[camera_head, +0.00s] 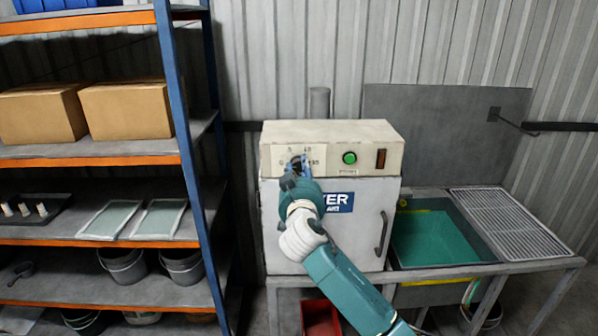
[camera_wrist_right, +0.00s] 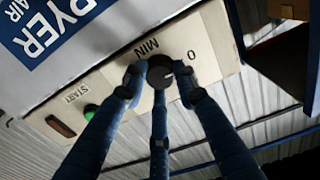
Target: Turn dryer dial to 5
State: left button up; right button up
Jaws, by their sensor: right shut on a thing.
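The dryer (camera_head: 330,245) is a pale cabinet with a cream control panel on top. Its dark round dial (camera_wrist_right: 159,70) sits among the fingers in the right wrist view. "MIN" and "0" are printed beside it; a pointer mark is too small to read. In the head view, numbers ring the dial at the panel's left, and my right gripper (camera_head: 297,170) largely covers it. My right gripper is shut on the dial, with its three blue fingers (camera_wrist_right: 160,88) around it in the wrist view. My left gripper is not in view.
A sink with a green basin (camera_head: 432,240) and a wire rack (camera_head: 510,222) stand right. An orange-and-blue shelf (camera_head: 178,100) with boxes and trays stands close on the left.

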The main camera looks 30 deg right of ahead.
jog(key=shift+f+m+b, duration=0.4)
jog(key=shift+f+b, duration=0.05)
jog(key=shift+b, duration=0.15)
jog(key=m+b, duration=0.2)
jog(key=b, duration=0.1)
jog(key=m+b, duration=0.2)
jog(key=b, duration=0.1)
jog(key=shift+a+f+m, duration=0.15)
jog(key=shift+m, duration=0.15)
jog(key=m+b, duration=0.2)
jog(key=m, duration=0.1)
jog(key=shift+w, duration=0.1)
jog(key=shift+m+b, duration=0.55)
jog(key=shift+m, duration=0.95)
jog(key=shift+r, duration=0.2)
jog(key=o, duration=1.1)
jog(key=shift+o, duration=0.2)
jog(key=shift+r, duration=0.2)
